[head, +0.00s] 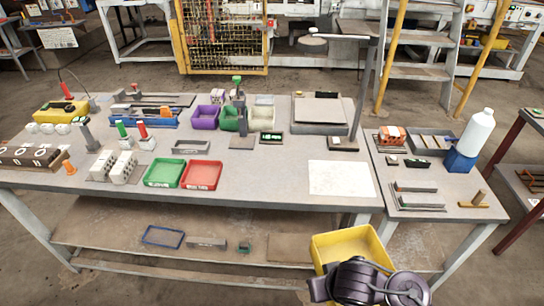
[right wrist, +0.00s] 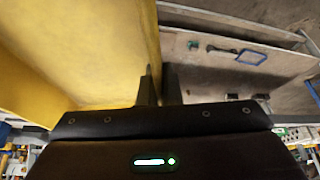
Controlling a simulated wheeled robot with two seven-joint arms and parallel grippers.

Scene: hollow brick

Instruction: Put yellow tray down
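The yellow tray (head: 346,244) is in the head view at the bottom right, in front of the table's front edge and in the air. My right arm reaches it from below and hides its near part. In the right wrist view the yellow tray (right wrist: 80,55) fills the upper left. My right gripper (right wrist: 160,85) has one finger on each side of the tray's wall and is shut on it. The fingertips are hidden in the head view. My left gripper is in neither view.
The main table (head: 265,178) has a white sheet (head: 341,178), bare, at its front right. A green tray (head: 165,173) and a red tray (head: 202,175) lie left of it. A thin lamp post (head: 364,90) rises behind the sheet. A side table (head: 460,190) with a white bottle (head: 477,133) stands right.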

